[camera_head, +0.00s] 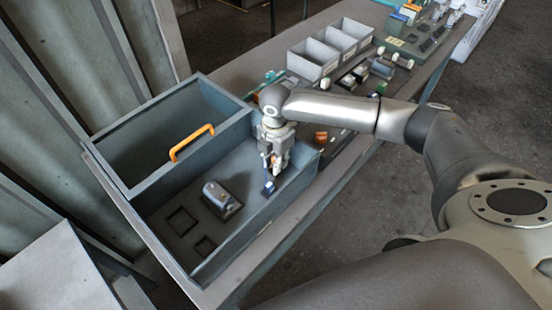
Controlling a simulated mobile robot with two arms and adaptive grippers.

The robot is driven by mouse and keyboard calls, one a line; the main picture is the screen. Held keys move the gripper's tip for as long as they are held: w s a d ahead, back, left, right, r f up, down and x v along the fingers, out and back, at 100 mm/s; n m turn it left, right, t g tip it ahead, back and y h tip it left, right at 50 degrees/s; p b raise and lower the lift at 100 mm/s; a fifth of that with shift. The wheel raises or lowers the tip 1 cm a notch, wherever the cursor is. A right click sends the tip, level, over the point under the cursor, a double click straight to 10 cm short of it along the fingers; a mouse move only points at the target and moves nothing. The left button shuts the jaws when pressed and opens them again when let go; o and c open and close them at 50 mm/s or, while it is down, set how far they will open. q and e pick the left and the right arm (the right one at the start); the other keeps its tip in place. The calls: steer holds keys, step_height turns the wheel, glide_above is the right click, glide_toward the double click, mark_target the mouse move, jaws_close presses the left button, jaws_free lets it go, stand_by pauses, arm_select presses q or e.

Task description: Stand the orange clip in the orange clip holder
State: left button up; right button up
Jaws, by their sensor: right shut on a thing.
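My right gripper (272,168) points down inside the grey-blue tray, near its right wall. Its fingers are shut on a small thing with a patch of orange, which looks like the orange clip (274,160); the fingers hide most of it. A small blue block (269,187) is just below the fingertips. I cannot tell whether it touches the held thing or whether it is the orange clip holder. My left gripper is not in view.
The tray (222,262) has a deep left bin with an orange handle (192,142) on its divider. A dark metallic part (220,197) lies on the tray floor near square recesses. White open bins (313,58) and several small parts stand behind my right arm.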

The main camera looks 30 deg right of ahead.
steer(key=shift+f+p, duration=0.25)
steer(key=shift+p, duration=0.1)
stand_by(0.5)
steer(key=shift+f, duration=0.45)
stand_by(0.5)
steer(key=o, duration=0.8)
steer(key=shift+o, duration=0.2)
steer(key=shift+r, duration=0.1)
step_height(320, 180, up, 12)
steer(key=shift+f, duration=0.1)
steer(key=shift+f, duration=0.1)
